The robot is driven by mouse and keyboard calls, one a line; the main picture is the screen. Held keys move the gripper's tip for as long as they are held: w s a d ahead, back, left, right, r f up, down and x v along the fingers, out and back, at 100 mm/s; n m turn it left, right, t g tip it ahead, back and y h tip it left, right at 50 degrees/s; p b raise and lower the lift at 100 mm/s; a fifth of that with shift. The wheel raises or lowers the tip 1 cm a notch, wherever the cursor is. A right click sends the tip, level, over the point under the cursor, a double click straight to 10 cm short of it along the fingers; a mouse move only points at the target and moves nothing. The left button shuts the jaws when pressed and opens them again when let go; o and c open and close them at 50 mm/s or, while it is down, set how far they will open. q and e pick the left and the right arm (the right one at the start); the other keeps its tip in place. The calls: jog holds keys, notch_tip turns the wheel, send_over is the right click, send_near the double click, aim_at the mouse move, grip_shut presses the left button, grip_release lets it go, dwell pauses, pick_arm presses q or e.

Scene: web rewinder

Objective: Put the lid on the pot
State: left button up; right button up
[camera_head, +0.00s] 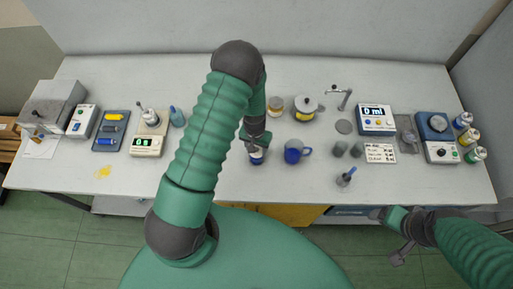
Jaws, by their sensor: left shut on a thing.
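A pot (301,115) with a yellow label stands toward the back of the table, right of centre. A round grey lid (306,103) with a dark knob appears to lie on top of it; I cannot tell if it is fully seated. My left gripper (256,146) is shut on a small blue-and-white object (257,157), left of and nearer than the pot. The gripper partly hides this object. My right gripper (399,252) hangs low in front of the table's front edge, away from the pot; its jaws are unclear.
A blue mug (296,151) stands right of my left gripper, and a small jar (275,106) stands left of the pot. A tap (342,98) and grey cups (341,149) are to the right. Scales, bottles and instruments fill both ends.

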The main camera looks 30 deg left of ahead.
dwell(0.3)
pick_arm(q)
jog(key=o, duration=1.4)
jog(key=shift+o, duration=0.4)
jog(key=o, duration=0.4)
jog(key=shift+r+p, duration=2.65)
jog(key=shift+r, duration=0.9)
